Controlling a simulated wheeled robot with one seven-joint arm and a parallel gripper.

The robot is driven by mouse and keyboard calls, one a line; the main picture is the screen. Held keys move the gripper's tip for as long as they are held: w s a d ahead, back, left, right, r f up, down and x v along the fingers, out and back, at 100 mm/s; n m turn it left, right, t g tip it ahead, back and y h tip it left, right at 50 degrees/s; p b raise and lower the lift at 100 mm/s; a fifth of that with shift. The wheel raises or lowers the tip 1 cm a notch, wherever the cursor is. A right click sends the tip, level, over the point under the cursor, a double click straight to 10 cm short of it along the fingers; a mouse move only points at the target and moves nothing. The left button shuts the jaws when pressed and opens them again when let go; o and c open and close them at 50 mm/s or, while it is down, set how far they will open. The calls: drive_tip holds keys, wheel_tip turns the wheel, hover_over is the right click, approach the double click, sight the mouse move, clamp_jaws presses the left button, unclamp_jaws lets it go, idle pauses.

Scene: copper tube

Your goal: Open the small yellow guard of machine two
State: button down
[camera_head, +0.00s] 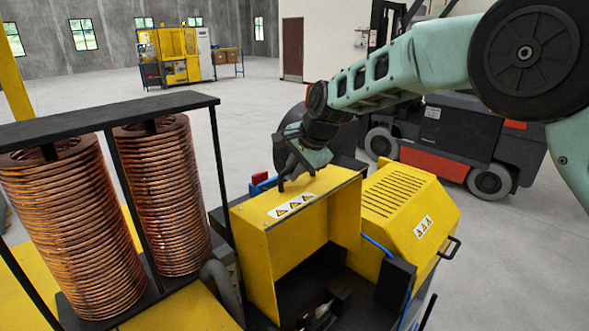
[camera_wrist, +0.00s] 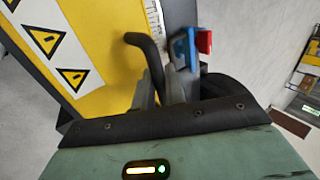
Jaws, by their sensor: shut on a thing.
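The small yellow guard (camera_head: 285,246) is a box-like cover with warning triangles on its top face, in the lower middle of the head view. Its front side is open to view, showing dark machine parts below. My gripper (camera_head: 296,172) is at the guard's top, near its far edge. In the wrist view the guard (camera_wrist: 105,75) fills the upper left. A bent black handle (camera_wrist: 146,48) stands on it, and my gripper's fingers (camera_wrist: 161,90) are shut on the handle's lower end. The exact contact is partly hidden by the fingers.
A larger slotted yellow cover (camera_head: 405,205) with a black handle stands right of the guard. Two copper coils (camera_head: 70,235) on a black rack stand left. Red and blue parts (camera_head: 261,181) lie just behind the guard. A forklift (camera_head: 450,145) is parked behind.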

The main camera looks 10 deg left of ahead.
drive_tip(key=c, duration=1.6)
unclamp_jaws()
drive_tip(key=shift+f, duration=0.1)
drive_tip(key=shift+o, duration=0.2)
drive_tip(key=shift+d, duration=0.1)
drive_tip(key=b+v, duration=0.7)
drive_tip(key=v, duration=1)
drive_tip(key=shift+r, duration=0.25)
drive_tip(key=shift+s+f, duration=0.1)
drive_tip(key=shift+s, duration=0.05)
drive_tip(key=s+d+f+n+g+h+b, duration=0.1)
drive_tip(key=s+d+f+n+b, duration=0.3)
drive_tip(key=s+f, duration=0.8)
drive_tip(key=s+d+f+n+g+h+b, duration=0.1)
drive_tip(key=s+d+f+n+b, duration=0.4)
drive_tip(key=s+f, duration=0.7)
drive_tip(key=s+d+f+n+g+h+b, duration=0.1)
drive_tip(key=s+d+f+n+b, duration=0.4)
drive_tip(key=s+f, duration=0.7)
drive_tip(key=shift+d+f+n+g+h, duration=0.3)
drive_tip(key=shift+d+f+n+h, duration=0.35)
drive_tip(key=shift+d, duration=0.3)
